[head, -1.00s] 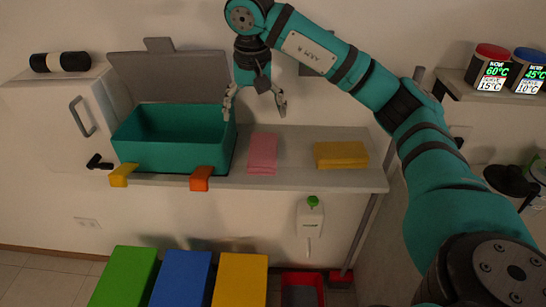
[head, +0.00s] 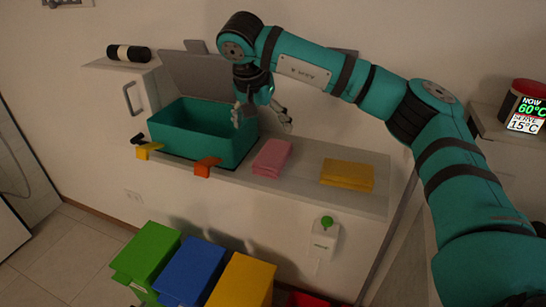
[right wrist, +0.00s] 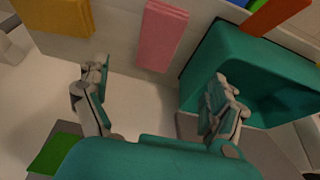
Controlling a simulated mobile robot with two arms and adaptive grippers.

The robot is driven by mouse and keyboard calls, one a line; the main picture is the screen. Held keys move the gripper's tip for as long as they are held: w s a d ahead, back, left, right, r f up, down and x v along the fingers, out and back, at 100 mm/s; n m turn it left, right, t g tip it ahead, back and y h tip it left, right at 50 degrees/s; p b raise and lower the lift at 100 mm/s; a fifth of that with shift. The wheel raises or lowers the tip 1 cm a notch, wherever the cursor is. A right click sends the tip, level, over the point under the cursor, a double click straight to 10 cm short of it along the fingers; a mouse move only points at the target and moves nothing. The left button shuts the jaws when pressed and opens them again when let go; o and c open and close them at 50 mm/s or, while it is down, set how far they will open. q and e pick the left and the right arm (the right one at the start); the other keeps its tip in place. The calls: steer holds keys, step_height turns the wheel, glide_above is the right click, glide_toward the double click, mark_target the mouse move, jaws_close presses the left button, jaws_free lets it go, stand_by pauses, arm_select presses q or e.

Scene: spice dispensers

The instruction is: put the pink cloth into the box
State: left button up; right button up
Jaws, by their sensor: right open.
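The pink cloth (head: 272,158) lies folded flat on the grey shelf, just right of the box. It also shows in the right wrist view (right wrist: 162,35). The box (head: 200,142) is an open teal container at the left of the shelf; its floor is mostly hidden. My right gripper (head: 262,118) is open and empty, apart from the cloth, near the box's right end in the head view. In the right wrist view its fingers (right wrist: 157,85) are spread, with the cloth beyond the gap between them. My left gripper is not in view.
A folded yellow cloth (head: 347,175) lies right of the pink one on the shelf (head: 308,170). Yellow (head: 149,151) and orange (head: 207,166) clips are at the front edge by the box. Green, blue and yellow bins (head: 240,280) stand below. Bare shelf separates the two cloths.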

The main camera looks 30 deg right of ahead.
mark_target(273, 153)
steer(key=x, duration=0.3)
steer(key=shift+d+f+p, duration=0.25)
steer(key=shift+f+p, duration=0.1)
steer(key=x, duration=0.3)
steer(key=shift+p, duration=0.3)
steer(key=shift+f, duration=0.2)
steer(key=shift+w+d+f+p, duration=0.1)
steer(key=shift+d+f+p, duration=0.05)
steer(key=shift+f+p, duration=0.2)
steer(key=p+x, duration=0.1)
steer(key=x, duration=0.2)
steer(key=shift+d+f, duration=0.1)
steer(key=shift+f, duration=0.25)
steer(key=shift+w+d+f, duration=0.1)
steer(key=shift+f, duration=0.2)
steer(key=c, duration=1.4)
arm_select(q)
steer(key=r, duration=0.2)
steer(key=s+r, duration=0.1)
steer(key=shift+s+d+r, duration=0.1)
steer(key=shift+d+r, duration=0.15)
